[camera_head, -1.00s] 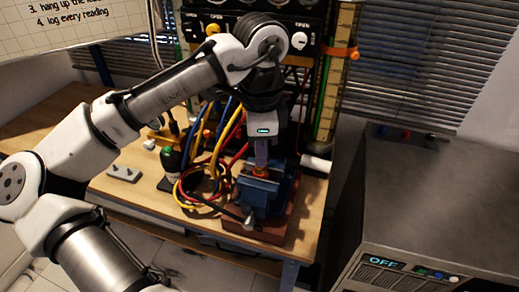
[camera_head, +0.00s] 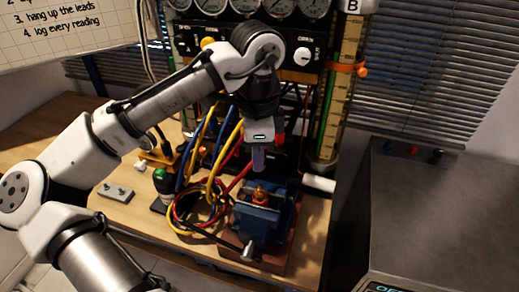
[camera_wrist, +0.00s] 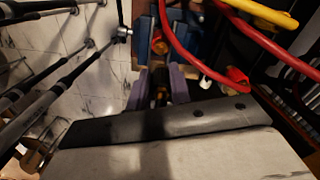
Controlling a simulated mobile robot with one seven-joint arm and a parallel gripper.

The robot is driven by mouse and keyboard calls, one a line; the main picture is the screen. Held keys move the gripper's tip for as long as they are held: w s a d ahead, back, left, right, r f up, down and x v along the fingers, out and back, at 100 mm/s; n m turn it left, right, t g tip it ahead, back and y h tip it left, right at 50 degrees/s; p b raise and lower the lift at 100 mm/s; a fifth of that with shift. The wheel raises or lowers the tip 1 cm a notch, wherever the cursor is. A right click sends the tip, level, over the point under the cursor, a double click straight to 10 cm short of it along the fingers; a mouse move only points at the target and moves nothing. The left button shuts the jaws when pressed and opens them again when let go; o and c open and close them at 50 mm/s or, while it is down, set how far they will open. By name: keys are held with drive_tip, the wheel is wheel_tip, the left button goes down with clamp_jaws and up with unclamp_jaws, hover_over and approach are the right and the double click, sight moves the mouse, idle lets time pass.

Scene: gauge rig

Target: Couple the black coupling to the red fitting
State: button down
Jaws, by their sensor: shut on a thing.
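My gripper (camera_head: 257,168) points down above the blue vise (camera_head: 262,222), with a small gap below its purple fingers. In the wrist view my gripper (camera_wrist: 160,88) is shut on a small dark piece with a brass tint, seemingly the black coupling (camera_wrist: 160,92); the fingers hide most of it. A brass fitting with a reddish-orange band, seemingly the red fitting (camera_head: 260,196), stands upright in the vise jaws. It also shows in the wrist view (camera_wrist: 158,45), apart from the held piece.
Red, yellow and blue hoses (camera_head: 200,205) loop left of the vise. A red hose end (camera_wrist: 236,78) shows beside my gripper in the wrist view. The gauge panel (camera_head: 225,42) stands behind. A grey cabinet (camera_head: 430,220) is at the right. A small grey plate (camera_head: 115,192) lies on the bench.

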drive_tip(key=b, duration=0.3)
hover_over(257, 191)
drive_tip(key=shift+f, duration=2.6)
drive_tip(key=shift+p, duration=0.5)
drive_tip(key=shift+f, duration=0.3)
drive_tip(key=shift+f+b, duration=0.75)
drive_tip(key=shift+f, duration=0.2)
drive_tip(key=shift+f, duration=0.2)
drive_tip(key=c, duration=0.9)
unclamp_jaws()
drive_tip(key=shift+o, duration=0.2)
